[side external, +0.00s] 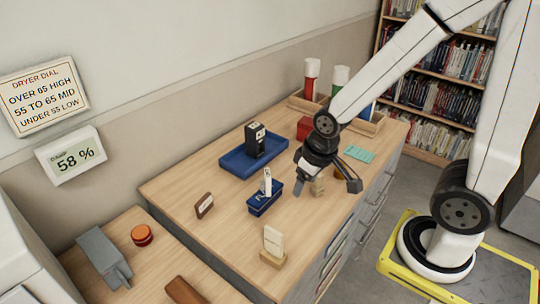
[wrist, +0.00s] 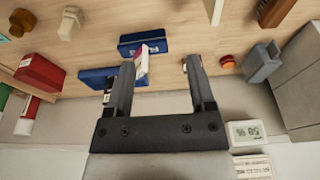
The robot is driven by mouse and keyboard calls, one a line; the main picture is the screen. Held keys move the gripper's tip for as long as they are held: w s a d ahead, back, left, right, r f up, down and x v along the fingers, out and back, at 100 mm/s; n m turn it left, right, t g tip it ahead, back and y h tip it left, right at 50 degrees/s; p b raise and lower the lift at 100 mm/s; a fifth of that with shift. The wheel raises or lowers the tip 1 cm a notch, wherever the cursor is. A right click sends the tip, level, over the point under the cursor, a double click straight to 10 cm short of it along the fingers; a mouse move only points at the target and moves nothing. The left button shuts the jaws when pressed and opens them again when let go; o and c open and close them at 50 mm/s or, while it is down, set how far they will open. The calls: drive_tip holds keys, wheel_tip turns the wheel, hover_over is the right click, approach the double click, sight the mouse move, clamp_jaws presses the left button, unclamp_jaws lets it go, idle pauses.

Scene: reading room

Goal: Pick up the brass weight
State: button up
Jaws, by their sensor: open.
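My gripper (side external: 326,184) is open above the wooden desk top, and its two fingers also show in the wrist view (wrist: 160,64) with nothing held between them. A golden-brown knobbed piece (wrist: 20,21), which looks like the brass weight, stands at the upper left edge of the wrist view, well left of the fingers. I cannot pick it out in the side view, where my gripper may hide it. A paler tan knobbed piece (wrist: 69,24) stands beside it, and it shows partly behind my gripper in the side view (side external: 318,188).
A blue tray (side external: 232,163) holds a black item (side external: 255,139). A blue box (side external: 262,205) with a white piece on it, a small brown block (side external: 204,206) and a card stand (side external: 273,243) are nearby. A red box (side external: 305,127) stands behind my gripper.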

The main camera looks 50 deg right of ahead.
idle(0.3)
drive_tip(key=shift+o, duration=0.6)
drive_tip(key=w+d+f+n+g+h, duration=0.2)
drive_tip(key=d+f+n+g+h, duration=0.1)
drive_tip(key=d, duration=0.7)
drive_tip(key=w+d+f+n+g+h, duration=0.2)
drive_tip(key=d+f+n+g+h, duration=0.1)
drive_tip(key=d, duration=0.6)
drive_tip(key=w+d+f+n+g+h, duration=0.2)
drive_tip(key=d+f+n+g+h, duration=0.2)
drive_tip(key=d, duration=0.6)
drive_tip(key=shift+w+d+f+n+h, duration=0.15)
drive_tip(key=shift+d+f+n+h, duration=0.15)
drive_tip(key=shift+n+h, duration=0.3)
drive_tip(key=shift+f, duration=2.9)
drive_tip(key=shift+f, duration=0.1)
